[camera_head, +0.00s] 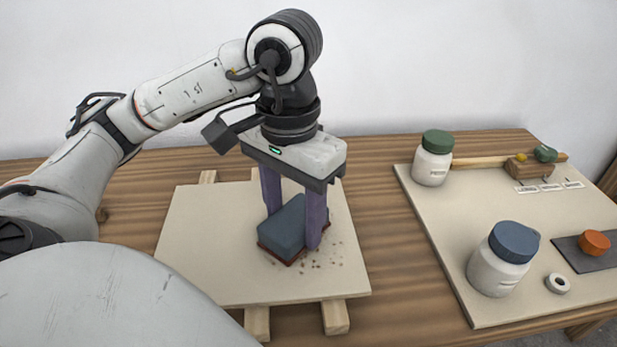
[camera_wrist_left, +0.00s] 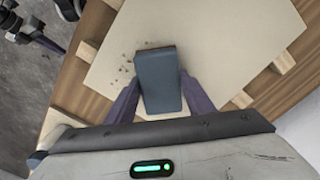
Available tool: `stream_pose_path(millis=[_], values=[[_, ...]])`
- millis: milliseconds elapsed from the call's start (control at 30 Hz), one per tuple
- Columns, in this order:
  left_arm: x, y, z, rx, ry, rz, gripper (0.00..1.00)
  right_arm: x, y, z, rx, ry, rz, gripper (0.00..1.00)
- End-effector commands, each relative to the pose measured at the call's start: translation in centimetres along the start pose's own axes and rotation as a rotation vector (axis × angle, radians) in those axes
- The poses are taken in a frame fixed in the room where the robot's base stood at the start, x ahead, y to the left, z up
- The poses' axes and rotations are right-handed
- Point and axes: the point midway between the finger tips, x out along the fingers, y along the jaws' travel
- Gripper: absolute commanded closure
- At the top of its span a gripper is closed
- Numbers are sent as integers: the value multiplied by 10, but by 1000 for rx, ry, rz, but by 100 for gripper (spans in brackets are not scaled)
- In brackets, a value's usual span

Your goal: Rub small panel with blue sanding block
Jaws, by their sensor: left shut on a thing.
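The blue sanding block (camera_head: 285,228) has a thin reddish-brown layer along its bottom edge and sits low over the small panel (camera_head: 205,250), seemingly touching it. My left gripper (camera_head: 291,228) is shut on the block, with one purple finger on either side. In the left wrist view the block (camera_wrist_left: 158,80) shows between the two fingers, above the pale panel (camera_wrist_left: 215,45). Small dark crumbs lie on the panel beside the block. The panel rests on wooden strips on the table. The surface under the block is hidden.
Bare wooden table (camera_head: 385,250) separates the panel from this board.

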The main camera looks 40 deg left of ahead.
Motion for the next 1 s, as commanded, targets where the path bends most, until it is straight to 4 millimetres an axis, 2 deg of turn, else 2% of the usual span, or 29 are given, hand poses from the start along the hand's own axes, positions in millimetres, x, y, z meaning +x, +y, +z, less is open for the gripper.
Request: stream_pose_path(millis=[233,600,833,1000], values=[[2,-6,7,0,-2,-2,70,4,1,3,2,3,2,100],[1,-28,27,-1,-1,-2,70,16,2,15,0,1,1,100],[4,-29,29,1,-1,-1,70,20,3,18,0,3,1,100],[2,-22,23,4,-3,1,70,14,2,11,-1,5,1,100]])
